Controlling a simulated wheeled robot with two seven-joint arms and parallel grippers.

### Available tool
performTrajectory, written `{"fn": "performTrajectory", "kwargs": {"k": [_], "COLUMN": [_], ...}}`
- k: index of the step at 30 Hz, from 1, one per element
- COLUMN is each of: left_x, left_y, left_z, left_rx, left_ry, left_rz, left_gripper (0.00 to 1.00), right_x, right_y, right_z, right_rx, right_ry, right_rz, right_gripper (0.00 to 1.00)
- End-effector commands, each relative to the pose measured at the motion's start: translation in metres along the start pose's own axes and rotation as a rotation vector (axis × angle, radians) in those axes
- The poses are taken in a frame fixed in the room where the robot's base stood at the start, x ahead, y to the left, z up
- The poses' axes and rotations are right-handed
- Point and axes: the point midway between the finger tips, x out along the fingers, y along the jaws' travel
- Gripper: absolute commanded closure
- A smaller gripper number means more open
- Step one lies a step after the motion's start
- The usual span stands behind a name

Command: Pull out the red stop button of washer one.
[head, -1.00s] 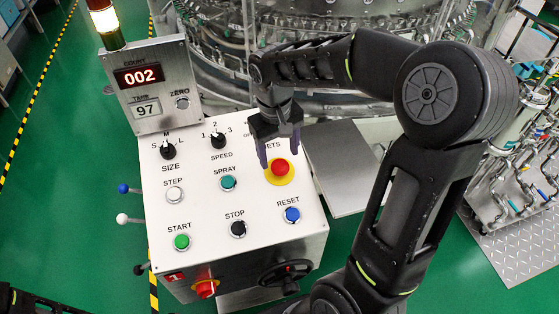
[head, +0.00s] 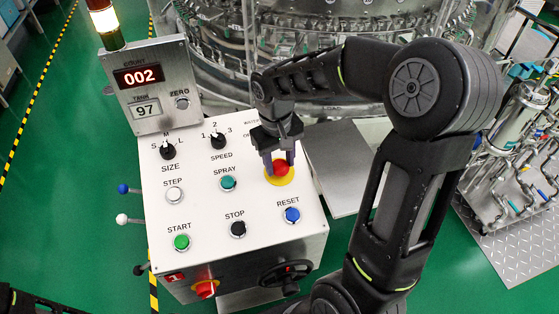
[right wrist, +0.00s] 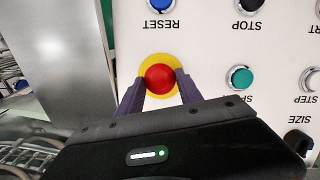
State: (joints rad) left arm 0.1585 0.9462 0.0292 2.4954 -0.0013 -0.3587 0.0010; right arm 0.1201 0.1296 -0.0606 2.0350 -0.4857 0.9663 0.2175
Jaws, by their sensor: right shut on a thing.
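The red stop button (head: 281,168) sits on a yellow round plate (head: 285,181) at the right of the white control panel of washer one (head: 255,210). My right gripper (head: 280,163) comes down from above with one finger on each side of the red button and is shut on it. In the right wrist view the red button (right wrist: 160,78) shows between the two purple-grey fingertips (right wrist: 160,82). The yellow plate is partly hidden by the fingers. My left gripper is not in view; only a bit of dark arm shows at the lower left.
Around the red button are a teal spray button (head: 228,183), a blue reset button (head: 292,215) and a black stop button (head: 238,229). A counter box (head: 151,85) stands behind the panel at left. A red rotary switch (head: 205,289) is on the front face.

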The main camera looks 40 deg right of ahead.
Motion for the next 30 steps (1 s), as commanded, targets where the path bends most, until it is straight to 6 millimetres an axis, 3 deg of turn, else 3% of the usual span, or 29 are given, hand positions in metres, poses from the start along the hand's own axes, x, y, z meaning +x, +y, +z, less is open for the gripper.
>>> {"fn": "performTrajectory", "kwargs": {"k": [11, 23, 30], "left_x": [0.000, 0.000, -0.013], "left_y": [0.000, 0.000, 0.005], "left_z": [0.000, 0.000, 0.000], "left_rx": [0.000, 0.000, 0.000], "left_ry": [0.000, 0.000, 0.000], "left_rz": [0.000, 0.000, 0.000], "left_gripper": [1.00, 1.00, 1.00], "right_x": [0.000, 0.000, -0.022], "right_y": [0.000, 0.000, 0.000], "right_z": [0.000, 0.000, 0.005], "right_rx": [0.000, 0.000, 0.000], "right_ry": [0.000, 0.001, 0.002], "right_rz": [0.000, 0.000, 0.000], "right_gripper": [1.00, 1.00, 1.00]}}
